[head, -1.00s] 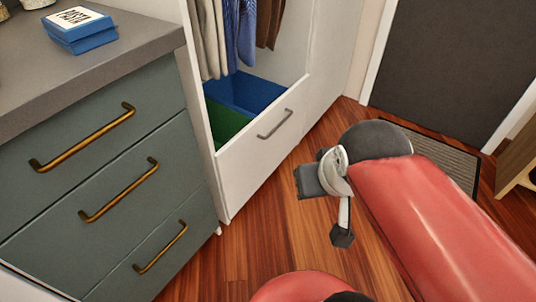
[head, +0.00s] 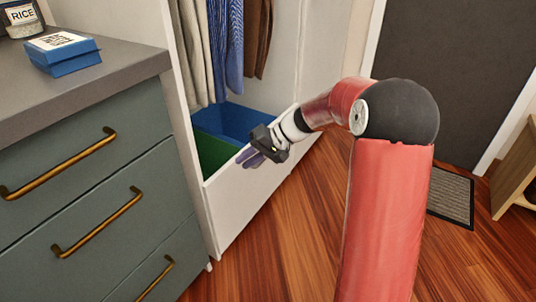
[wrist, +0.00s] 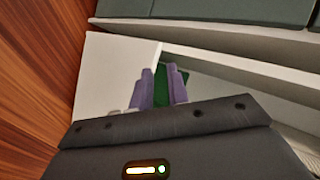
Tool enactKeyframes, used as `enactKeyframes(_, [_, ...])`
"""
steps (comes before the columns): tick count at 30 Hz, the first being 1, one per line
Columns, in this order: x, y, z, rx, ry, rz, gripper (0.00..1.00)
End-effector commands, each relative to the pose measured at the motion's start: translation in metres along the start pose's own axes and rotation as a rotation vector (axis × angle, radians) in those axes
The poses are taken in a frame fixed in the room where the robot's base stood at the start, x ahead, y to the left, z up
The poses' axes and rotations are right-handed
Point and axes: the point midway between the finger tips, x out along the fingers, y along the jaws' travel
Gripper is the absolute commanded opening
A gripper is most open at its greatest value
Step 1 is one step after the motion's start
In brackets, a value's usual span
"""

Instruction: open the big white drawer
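The big white drawer (head: 238,212) is at the bottom of the white wardrobe, its front looking flush with the frame. Over its top edge I see a green bin (head: 213,155) and a blue bin (head: 232,122). The drawer's handle is hidden behind my gripper and arm; contact cannot be told.
Grey-green cabinet drawers (head: 90,215) with brass handles stand left of the wardrobe. A blue pasta box (head: 64,56) lies on the grey worktop (head: 115,58). Clothes (head: 225,50) hang above the bins. Wooden floor (head: 285,235) is clear in front; a mat (head: 452,198) lies by the dark door.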

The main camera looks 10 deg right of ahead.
Motion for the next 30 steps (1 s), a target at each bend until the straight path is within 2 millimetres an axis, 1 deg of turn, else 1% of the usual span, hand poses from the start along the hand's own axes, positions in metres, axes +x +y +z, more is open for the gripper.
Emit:
enactKeyframes(1, [0.011,0.02,-0.017,0.029,0.016,-0.074,0.17])
enactKeyframes(3, [0.02,0.04,-0.041,0.056,0.054,-0.174,0.17])
enactKeyframes(5, [0.027,0.058,-0.059,0.079,0.094,-0.26,0.17])
enactKeyframes(6, [0.03,0.072,-0.072,0.096,0.126,-0.316,0.17])
enactKeyframes(8, [0.033,0.094,-0.09,0.122,0.181,-0.4,0.17])
enactKeyframes(9, [0.035,0.111,-0.101,0.139,0.222,-0.453,0.17])
enactKeyframes(11, [0.035,0.136,-0.117,0.167,0.29,-0.532,0.17])
enactKeyframes(12, [0.035,0.154,-0.126,0.186,0.338,-0.581,0.17])
enactKeyframes(13, [0.034,0.167,-0.133,0.197,0.375,-0.615,0.17])
enactKeyframes(14, [0.034,0.18,-0.138,0.21,0.411,-0.646,0.17])
enactKeyframes(15, [0.032,0.197,-0.144,0.227,0.458,-0.684,0.17])
enactKeyframes(18, [0.028,0.233,-0.155,0.26,0.561,-0.753,0.17])
enactKeyframes(21, [0.025,0.256,-0.161,0.281,0.63,-0.795,0.17])
enactKeyframes(24, [0.023,0.267,-0.164,0.289,0.663,-0.812,0.17])
enactKeyframes(26, [0.025,0.266,-0.167,0.291,0.67,-0.816,0.17])
enactKeyframes(30, [0.035,0.255,-0.178,0.291,0.667,-0.814,0.17])
